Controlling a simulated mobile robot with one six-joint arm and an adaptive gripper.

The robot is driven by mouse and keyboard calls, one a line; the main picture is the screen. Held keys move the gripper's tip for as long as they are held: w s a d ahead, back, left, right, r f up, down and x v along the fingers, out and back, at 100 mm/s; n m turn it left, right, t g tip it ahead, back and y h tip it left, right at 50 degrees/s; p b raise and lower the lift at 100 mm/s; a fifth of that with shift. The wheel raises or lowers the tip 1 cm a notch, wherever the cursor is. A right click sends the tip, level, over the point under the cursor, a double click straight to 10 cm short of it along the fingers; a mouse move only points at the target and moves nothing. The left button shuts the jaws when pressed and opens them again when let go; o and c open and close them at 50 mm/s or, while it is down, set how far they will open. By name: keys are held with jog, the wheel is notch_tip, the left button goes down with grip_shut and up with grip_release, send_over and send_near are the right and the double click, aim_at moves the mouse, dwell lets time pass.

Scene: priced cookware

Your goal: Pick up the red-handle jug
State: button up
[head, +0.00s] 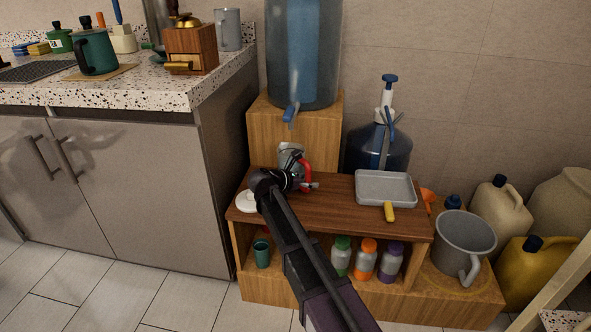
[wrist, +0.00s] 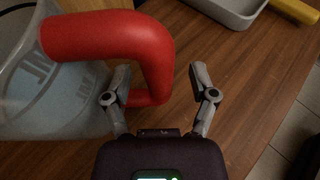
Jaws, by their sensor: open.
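The red-handle jug (head: 291,157) stands on the brown wooden shelf top (head: 340,201), below the large water container. In the wrist view the clear jug body (wrist: 60,95) with partly readable lettering fills the left side. Its thick red handle (wrist: 110,38) curves to the right and down. My gripper (wrist: 162,80) is open, and the lower part of the handle is close to its left finger. I cannot tell whether they touch. In the head view my gripper (head: 312,185) is beside the jug, and my arm hides the jug's lower part.
A grey tray (head: 385,184) with a yellow handle lies right of the jug. A white dish (head: 247,202) is at the shelf's left edge. A water container (head: 303,50) stands behind on a wooden block. Several bottles (head: 366,260) stand below. A grey pitcher (head: 463,240) is at right.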

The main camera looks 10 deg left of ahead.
aim_at(308, 171)
grip_shut()
dwell(0.3)
jog(key=shift+r+p, duration=0.3)
dwell(0.4)
jog(key=shift+r+p, duration=1.45)
jog(key=shift+r, duration=0.05)
jog(key=s+a+r+p, duration=0.1)
jog(key=s+a, duration=0.1)
jog(key=s, duration=1.3)
jog(key=shift+s+r, duration=0.2)
jog(key=shift+s, duration=0.1)
jog(key=shift+s+a, duration=0.1)
